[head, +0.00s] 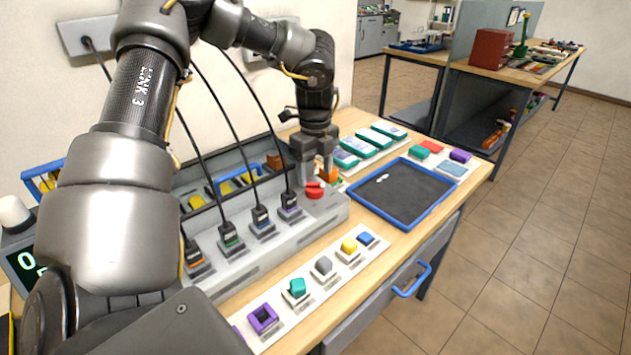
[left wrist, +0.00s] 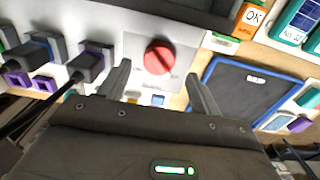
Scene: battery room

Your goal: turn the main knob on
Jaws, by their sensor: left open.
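The main knob (head: 314,191) is a round red knob on the right end of the grey charger panel (head: 327,206). In the left wrist view the red knob (left wrist: 159,57) sits on a pale plate with small markings that I cannot read. My left gripper (head: 317,176) points down at the knob from just above and behind it in the head view. In the left wrist view its two fingers (left wrist: 160,82) are spread apart, with the knob beyond and between them and nothing held. I cannot tell whether a finger touches the knob. My right gripper is not in view.
Several black plugs with cables (head: 261,221) stand in the panel left of the knob. A blue-rimmed dark tray (head: 409,193) lies to the right. Teal-and-white packs (head: 374,139) lie behind the tray. A white strip with coloured blocks (head: 322,271) lies in front.

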